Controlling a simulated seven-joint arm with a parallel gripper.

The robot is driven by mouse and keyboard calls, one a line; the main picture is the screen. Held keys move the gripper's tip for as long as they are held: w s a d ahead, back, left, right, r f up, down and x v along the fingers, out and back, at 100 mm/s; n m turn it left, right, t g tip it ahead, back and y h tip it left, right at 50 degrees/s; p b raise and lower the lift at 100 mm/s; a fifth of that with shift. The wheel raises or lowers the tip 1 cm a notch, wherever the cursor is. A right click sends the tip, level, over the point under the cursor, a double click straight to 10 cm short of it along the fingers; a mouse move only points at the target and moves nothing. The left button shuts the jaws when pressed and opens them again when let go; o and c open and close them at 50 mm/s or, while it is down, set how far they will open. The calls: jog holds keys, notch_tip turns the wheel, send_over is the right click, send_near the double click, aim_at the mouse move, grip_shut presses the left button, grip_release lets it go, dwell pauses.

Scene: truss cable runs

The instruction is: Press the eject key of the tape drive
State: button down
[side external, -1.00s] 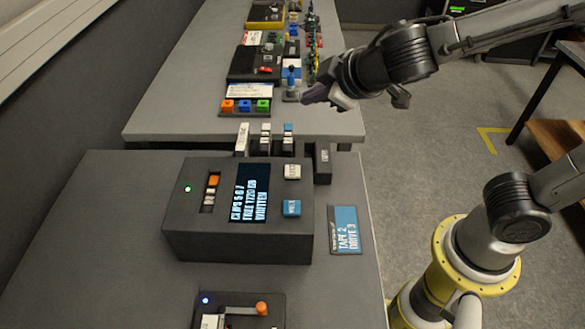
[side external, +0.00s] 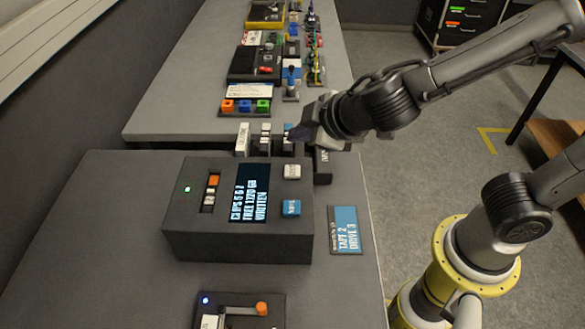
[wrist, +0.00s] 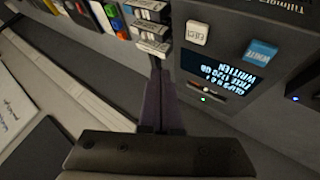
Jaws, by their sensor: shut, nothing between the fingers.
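The tape drive (side external: 236,246) is a dark box with a lit blue-and-white text display (side external: 250,193). On its top face sit a white key (side external: 292,171) and, nearer the camera, a blue key (side external: 291,208). The wrist view shows the white key (wrist: 197,33) and the blue key (wrist: 262,52), to the upper right of the fingers; the white key's lettering is too small to read surely. My gripper (side external: 297,136) is shut and empty, in the air near the row of cartridges just beyond the drive. In the wrist view its purple fingers (wrist: 157,85) are together beside the drive.
Several upright cartridges (side external: 265,140) stand behind the drive, with a dark block (side external: 322,162) at its far right corner. A label plate (side external: 346,230) lies to the right. A lever unit with an orange knob (side external: 262,308) is in front. The table left of the drive is clear.

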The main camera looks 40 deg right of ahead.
aim_at(297, 173)
jog(key=shift+f, duration=3.15)
jog(key=shift+f, duration=0.1)
jog(key=shift+f, duration=0.3)
jog(key=shift+f, duration=0.55)
dwell(0.4)
jog(key=shift+r, duration=3.45)
